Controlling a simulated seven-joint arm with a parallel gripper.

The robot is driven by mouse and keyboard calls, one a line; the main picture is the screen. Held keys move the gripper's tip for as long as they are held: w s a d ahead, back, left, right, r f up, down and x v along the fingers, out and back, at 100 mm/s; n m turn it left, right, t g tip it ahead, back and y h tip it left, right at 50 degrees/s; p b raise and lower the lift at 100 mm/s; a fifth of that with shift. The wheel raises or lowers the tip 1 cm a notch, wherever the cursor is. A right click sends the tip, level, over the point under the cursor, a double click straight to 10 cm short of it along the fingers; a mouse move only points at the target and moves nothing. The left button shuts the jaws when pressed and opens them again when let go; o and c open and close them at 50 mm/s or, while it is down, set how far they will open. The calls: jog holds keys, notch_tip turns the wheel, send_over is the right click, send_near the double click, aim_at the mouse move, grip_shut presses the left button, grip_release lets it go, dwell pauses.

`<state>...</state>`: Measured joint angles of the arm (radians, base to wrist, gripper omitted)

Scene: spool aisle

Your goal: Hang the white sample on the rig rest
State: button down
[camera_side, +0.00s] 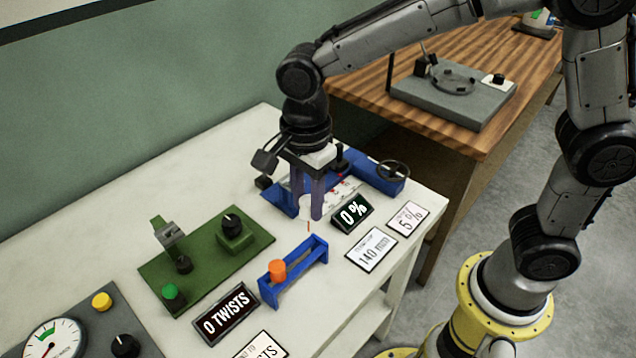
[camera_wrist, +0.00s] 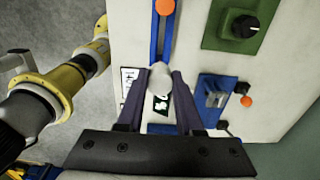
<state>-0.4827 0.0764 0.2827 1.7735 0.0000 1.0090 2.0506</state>
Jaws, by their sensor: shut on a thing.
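The white sample (camera_side: 305,207) is a small white piece between the fingers of my gripper (camera_side: 309,214), held above the table. A thin reddish tip hangs below it. In the wrist view the white sample (camera_wrist: 158,78) sits between the fingertips of my gripper (camera_wrist: 163,74). A blue open rack (camera_side: 309,261) stands on the table just below and in front of the gripper; an orange sample (camera_side: 278,270) sits at its left end. Its right part looks empty. A blue rig (camera_side: 376,178) with a handwheel is behind the gripper, partly hidden by it.
A 0% display (camera_side: 353,213) and white cards (camera_side: 371,249) stand right of the rack. A green panel (camera_side: 205,262) with knobs and a 0 TWISTS sign (camera_side: 231,314) lie to the left. The white table (camera_side: 150,185) is clear at the back left.

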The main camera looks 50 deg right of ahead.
jog(key=w+d+r+n, duration=0.2)
jog(key=w+r, duration=0.1)
jog(key=w, duration=0.5)
jog(key=w+d+f+m, duration=0.2)
jog(key=w+d+f, duration=0.3)
jog(key=w+d, duration=0.1)
jog(key=shift+w+d+f, duration=0.25)
jog(key=shift+d, duration=0.5)
jog(key=shift+f, duration=2.55)
jog(key=shift+c, duration=2.4)
grip_release()
